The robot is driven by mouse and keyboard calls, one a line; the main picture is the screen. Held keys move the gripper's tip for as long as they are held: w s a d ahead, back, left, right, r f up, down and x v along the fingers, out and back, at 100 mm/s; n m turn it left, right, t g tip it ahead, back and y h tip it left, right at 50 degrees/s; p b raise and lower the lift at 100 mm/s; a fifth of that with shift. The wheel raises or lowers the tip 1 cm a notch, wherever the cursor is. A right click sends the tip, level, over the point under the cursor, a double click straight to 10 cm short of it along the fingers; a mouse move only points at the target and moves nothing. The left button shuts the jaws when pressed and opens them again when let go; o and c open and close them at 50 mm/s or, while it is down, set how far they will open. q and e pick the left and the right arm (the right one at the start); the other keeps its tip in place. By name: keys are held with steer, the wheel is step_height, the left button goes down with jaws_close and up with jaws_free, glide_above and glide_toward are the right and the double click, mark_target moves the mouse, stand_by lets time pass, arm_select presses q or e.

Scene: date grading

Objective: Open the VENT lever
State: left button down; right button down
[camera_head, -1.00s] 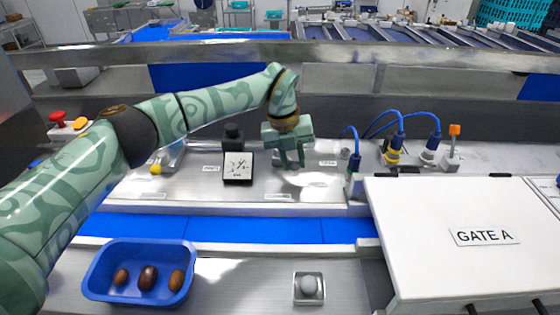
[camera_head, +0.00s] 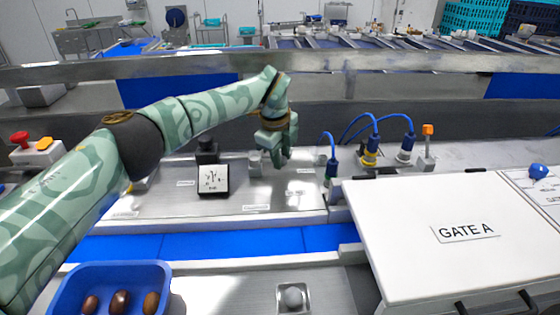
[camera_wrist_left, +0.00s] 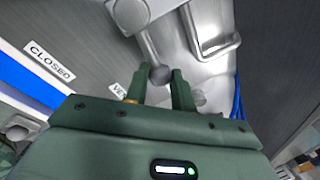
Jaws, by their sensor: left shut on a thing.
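My left gripper (camera_head: 281,160) points down at the back of the metal panel in the head view. In the left wrist view its two fingers (camera_wrist_left: 160,88) are shut on the round knob of a grey metal lever (camera_wrist_left: 151,48). The lever's arm runs up from the knob to a round pivot (camera_wrist_left: 131,14). A label starting "VE" (camera_wrist_left: 118,90) is partly hidden behind a finger. A "CLOSED" label (camera_wrist_left: 50,61) lies to the left. In the head view the lever is mostly hidden by the gripper. My right gripper is in neither view.
A metal bracket (camera_wrist_left: 222,47) stands close to the lever. Blue-cabled plugs (camera_head: 370,150) and the white GATE A cover (camera_head: 430,215) are right. A blue tray (camera_head: 75,275) holds dates in front.

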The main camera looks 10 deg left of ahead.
arm_select(q)
steer(key=shift+w+a+r+n, duration=0.15)
steer(key=shift+w+r+n, duration=0.05)
steer(key=shift+w+n, duration=0.35)
steer(key=c, duration=1.2)
jaws_free()
steer(key=shift+a+f, duration=0.1)
steer(key=shift+f, duration=0.05)
steer(key=s+r, duration=0.1)
steer(key=r, duration=0.4)
steer(key=s+r+b, duration=0.1)
steer(key=r, duration=0.4)
steer(key=s+r, duration=0.1)
steer(key=r, duration=0.5)
steer(key=shift+a+b, duration=0.3)
steer(key=shift+a, duration=0.1)
